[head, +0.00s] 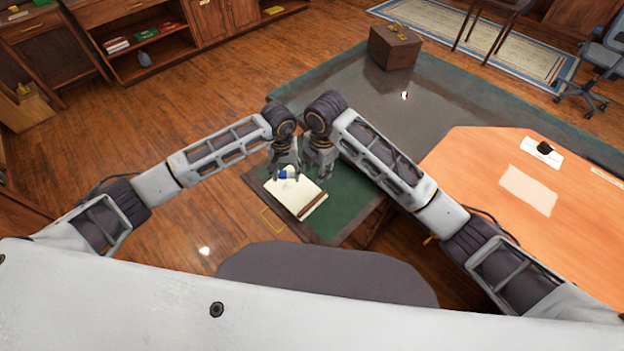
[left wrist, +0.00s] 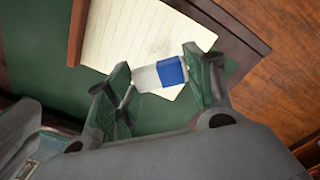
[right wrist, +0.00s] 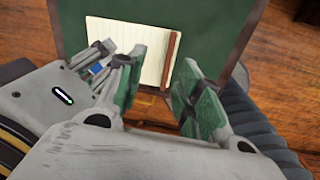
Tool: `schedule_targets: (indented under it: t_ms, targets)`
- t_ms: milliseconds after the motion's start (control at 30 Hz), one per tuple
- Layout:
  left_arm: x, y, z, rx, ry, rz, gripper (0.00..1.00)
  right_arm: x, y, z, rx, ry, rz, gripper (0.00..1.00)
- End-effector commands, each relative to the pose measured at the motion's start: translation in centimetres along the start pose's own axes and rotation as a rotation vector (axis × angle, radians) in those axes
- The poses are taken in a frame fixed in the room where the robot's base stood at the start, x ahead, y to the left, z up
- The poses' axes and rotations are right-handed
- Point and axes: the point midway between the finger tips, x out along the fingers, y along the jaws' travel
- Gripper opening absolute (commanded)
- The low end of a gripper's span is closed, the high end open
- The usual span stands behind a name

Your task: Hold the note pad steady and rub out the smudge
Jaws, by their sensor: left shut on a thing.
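The lined cream note pad (head: 303,190) with a brown strip along one edge lies on the green desk top (head: 355,195); it also shows in the left wrist view (left wrist: 125,35) and the right wrist view (right wrist: 140,48). My left gripper (head: 286,172) is shut on a blue and white eraser (left wrist: 172,72), which is over the pad's edge; I cannot tell whether it touches the paper. My right gripper (right wrist: 163,85) has its fingers apart with nothing between them, beside the left gripper near the pad's far edge.
A grey chair back (head: 325,270) stands close in front of the desk. An orange wood table (head: 480,180) with a paper sheet (head: 528,190) is at the right. A brown box (head: 394,47) stands at the back. Bookcases (head: 160,45) line the back left.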

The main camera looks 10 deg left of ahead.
Motion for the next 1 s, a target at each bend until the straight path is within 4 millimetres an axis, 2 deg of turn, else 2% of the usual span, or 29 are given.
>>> schedule_targets:
  t_ms: [100, 267, 767, 1000]
  targets:
    - [0.0, 0.0, 0.0, 0.0, 0.0, 0.0, 0.34, 0.3, -0.8, -2.0, -0.074, -0.005, -0.044, 0.36]
    - [0.0, 0.0, 0.0, 0.0, 0.0, 0.0, 0.34, 0.5, -1.4, -3.3, -0.123, -0.008, -0.074, 0.36]
    - [0.0, 0.0, 0.0, 0.0, 0.0, 0.0, 0.34, 0.8, -1.6, -3.4, -0.128, -0.008, -0.079, 0.36]
    - [0.0, 0.0, 0.0, 0.0, 0.0, 0.0, 0.34, 2.4, -1.7, -3.3, -0.126, -0.007, -0.081, 0.36]
